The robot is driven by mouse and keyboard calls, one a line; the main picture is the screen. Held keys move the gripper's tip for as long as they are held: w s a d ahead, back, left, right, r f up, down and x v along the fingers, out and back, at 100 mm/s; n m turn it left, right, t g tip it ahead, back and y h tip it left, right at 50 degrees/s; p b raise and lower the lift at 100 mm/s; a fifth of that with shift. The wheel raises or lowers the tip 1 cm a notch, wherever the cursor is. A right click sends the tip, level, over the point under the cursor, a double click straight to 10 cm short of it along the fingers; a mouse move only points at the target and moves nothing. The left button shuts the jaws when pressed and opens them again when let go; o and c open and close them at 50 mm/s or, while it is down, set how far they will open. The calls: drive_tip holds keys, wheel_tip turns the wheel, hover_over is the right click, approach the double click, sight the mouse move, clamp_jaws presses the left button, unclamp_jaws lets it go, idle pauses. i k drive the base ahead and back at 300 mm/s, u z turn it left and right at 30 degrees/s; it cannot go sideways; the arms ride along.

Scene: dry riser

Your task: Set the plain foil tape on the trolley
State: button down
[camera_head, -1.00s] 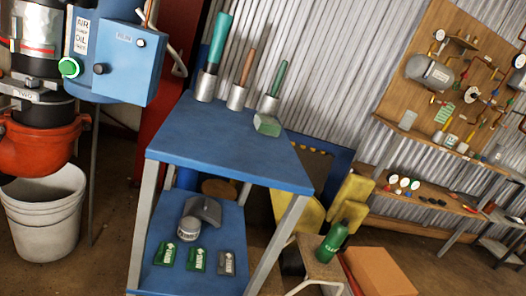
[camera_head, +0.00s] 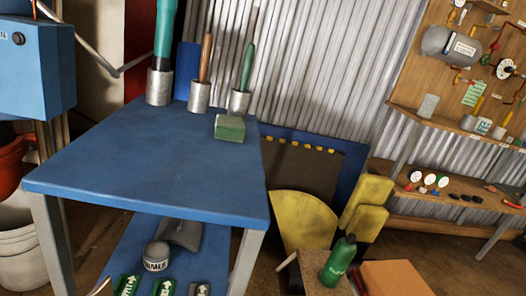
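I cannot make out a plain foil tape in this view. No trolley is certain; a blue two-level table (camera_head: 150,165) with grey legs stands large at the left and middle, and I see no wheels on it. Most of its top is bare. Its lower shelf (camera_head: 112,262) holds a grey tin (camera_head: 155,257) with part of a label showing, a dark grey object (camera_head: 182,235) behind it, and several small cards at the front, cut off by the picture's edge. My gripper is not in view.
Metal cups with a teal-handled tool (camera_head: 165,30) and brushes stand at the table's back, near a green block (camera_head: 230,128). Right of it are yellow pads (camera_head: 366,205), a green bottle (camera_head: 338,260) and an orange box (camera_head: 395,278). A pegboard and bench (camera_head: 455,215) line the wall.

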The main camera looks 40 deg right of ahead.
sight(218, 176)
drive_tip(key=z, duration=0.5)
drive_tip(key=i, duration=1.05)
drive_tip(key=u, duration=0.05)
